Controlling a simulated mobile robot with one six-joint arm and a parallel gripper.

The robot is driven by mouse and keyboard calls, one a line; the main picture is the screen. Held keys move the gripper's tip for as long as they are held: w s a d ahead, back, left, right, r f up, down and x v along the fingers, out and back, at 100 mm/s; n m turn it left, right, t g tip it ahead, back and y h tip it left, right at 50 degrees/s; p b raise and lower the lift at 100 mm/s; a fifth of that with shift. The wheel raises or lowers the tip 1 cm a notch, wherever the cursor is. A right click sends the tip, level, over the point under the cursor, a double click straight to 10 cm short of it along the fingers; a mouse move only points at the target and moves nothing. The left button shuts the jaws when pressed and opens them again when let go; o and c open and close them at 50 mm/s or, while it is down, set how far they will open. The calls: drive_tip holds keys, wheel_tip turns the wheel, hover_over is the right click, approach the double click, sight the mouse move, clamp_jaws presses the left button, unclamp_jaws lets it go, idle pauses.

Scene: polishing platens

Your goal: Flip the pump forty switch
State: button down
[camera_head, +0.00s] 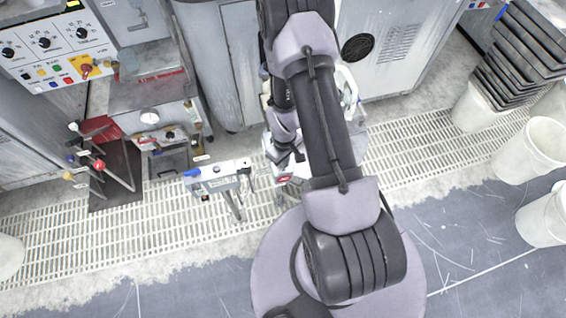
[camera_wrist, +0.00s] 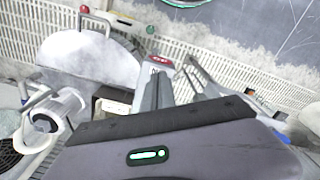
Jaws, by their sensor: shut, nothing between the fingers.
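I cannot pick out a switch marked pump forty; the labels are too small to read. A small white control box (camera_head: 217,174) with a blue knob at its left end stands on legs over the grating, left of my arm. My gripper (camera_head: 291,158) points down beside the white equipment behind my arm, right of that box and apart from it. Its tips are small and partly hidden in the head view. A red piece with white marks (camera_wrist: 158,61) shows just beyond my gripper body in the wrist view; it also shows in the head view (camera_head: 285,179). I cannot tell whether my gripper touches it. My gripper is shut and empty.
A panel with dials and coloured buttons (camera_head: 57,45) is at the upper left. Red-knobbed levers (camera_head: 99,165) stand below it. A grey cabinet (camera_head: 398,45) stands behind my arm. White buckets (camera_head: 530,150) and stacked black trays (camera_head: 515,60) are at the right. The front floor is mostly clear.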

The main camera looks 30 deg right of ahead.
drive_tip(key=shift+f, duration=0.15)
idle(0.4)
wheel_tip(320, 180, up, 7)
drive_tip(key=p, duration=0.4)
drive_tip(key=shift+p, duration=0.3)
